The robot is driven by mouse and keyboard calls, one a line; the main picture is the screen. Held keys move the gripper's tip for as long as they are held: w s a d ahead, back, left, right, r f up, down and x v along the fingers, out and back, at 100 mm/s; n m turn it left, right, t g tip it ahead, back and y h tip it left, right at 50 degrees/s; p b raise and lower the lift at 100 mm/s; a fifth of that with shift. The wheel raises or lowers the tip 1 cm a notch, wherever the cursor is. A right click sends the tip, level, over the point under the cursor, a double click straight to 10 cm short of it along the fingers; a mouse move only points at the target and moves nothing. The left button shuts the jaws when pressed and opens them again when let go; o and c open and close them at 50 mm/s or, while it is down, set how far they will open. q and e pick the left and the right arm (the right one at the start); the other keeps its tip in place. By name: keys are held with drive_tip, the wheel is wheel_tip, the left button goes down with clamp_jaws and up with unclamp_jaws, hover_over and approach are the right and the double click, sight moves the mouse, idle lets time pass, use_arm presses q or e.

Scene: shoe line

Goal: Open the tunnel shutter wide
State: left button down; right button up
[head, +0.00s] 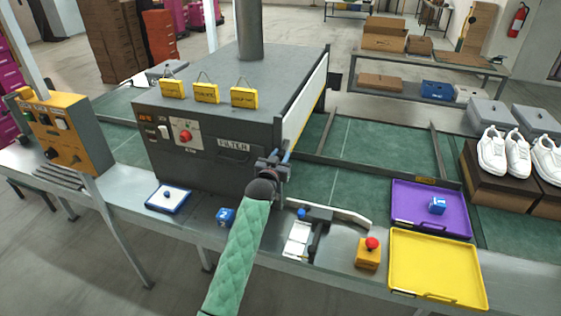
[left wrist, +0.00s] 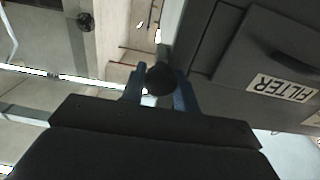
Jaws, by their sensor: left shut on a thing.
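The tunnel (head: 200,120) is a large dark grey box over the green belt. A pale panel (head: 305,103), which looks like the shutter, covers part of its right end; how far it stands open I cannot tell. My left gripper (head: 276,162) is at the tunnel's front right corner, beside the FILTER drawer. In the left wrist view its blue fingers (left wrist: 160,88) are shut on a round black knob (left wrist: 160,77), close to the tunnel's dark wall (left wrist: 225,50). What the knob joins to is mostly hidden. My right gripper is not in view.
A yellow control box (head: 65,130) stands left. On the right are a purple tray (head: 405,200) with a blue cube, a yellow tray (head: 440,265), a red-topped button box (head: 368,253) and white shoes (head: 505,150). The belt (head: 370,150) right of the tunnel is clear.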

use_arm(q)
drive_tip(key=shift+r, duration=0.15)
drive_tip(key=c, duration=1.1)
unclamp_jaws()
drive_tip(key=shift+o, duration=0.2)
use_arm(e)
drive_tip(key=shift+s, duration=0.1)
use_arm(q)
drive_tip(key=shift+s, duration=0.1)
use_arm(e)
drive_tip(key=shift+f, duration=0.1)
use_arm(q)
drive_tip(key=shift+s+a, duration=0.15)
drive_tip(key=shift+s, duration=0.05)
drive_tip(key=b+v, duration=0.3)
drive_tip(key=v, duration=0.4)
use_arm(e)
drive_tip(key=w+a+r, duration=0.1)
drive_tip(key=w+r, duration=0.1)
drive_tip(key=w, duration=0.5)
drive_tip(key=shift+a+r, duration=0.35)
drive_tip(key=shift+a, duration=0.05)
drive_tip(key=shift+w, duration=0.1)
